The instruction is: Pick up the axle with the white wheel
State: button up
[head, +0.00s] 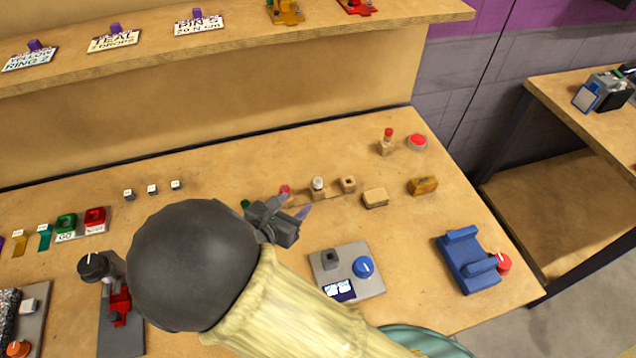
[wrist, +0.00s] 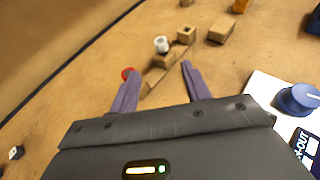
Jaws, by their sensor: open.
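The white wheel (head: 318,183) sits at the top of a wooden block, among small wooden pieces near the middle of the bench. The white wheel also shows in the wrist view (wrist: 161,44), just beyond and between the fingertips; its axle cannot be made out clearly. My gripper (head: 294,204) is open and empty, a short way to the near left of the wheel. In the wrist view my gripper (wrist: 158,72) has its two purple fingers spread, with bare bench and part of a wooden strip between them.
A wooden block with a hole (head: 348,184) stands just right of the wheel, with a plain block (head: 375,198) beyond. A red round piece (wrist: 127,73) is beside the left finger. A grey panel with a blue knob (head: 364,267) and a blue holder (head: 468,262) lie nearer right.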

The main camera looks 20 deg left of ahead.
aim_at(315, 186)
jog(key=x, duration=0.5)
jog(key=x, duration=0.5)
jog(key=shift+w+d+p, duration=0.15)
jog(key=shift+p, duration=0.25)
jog(key=shift+c, duration=0.2)
grip_shut()
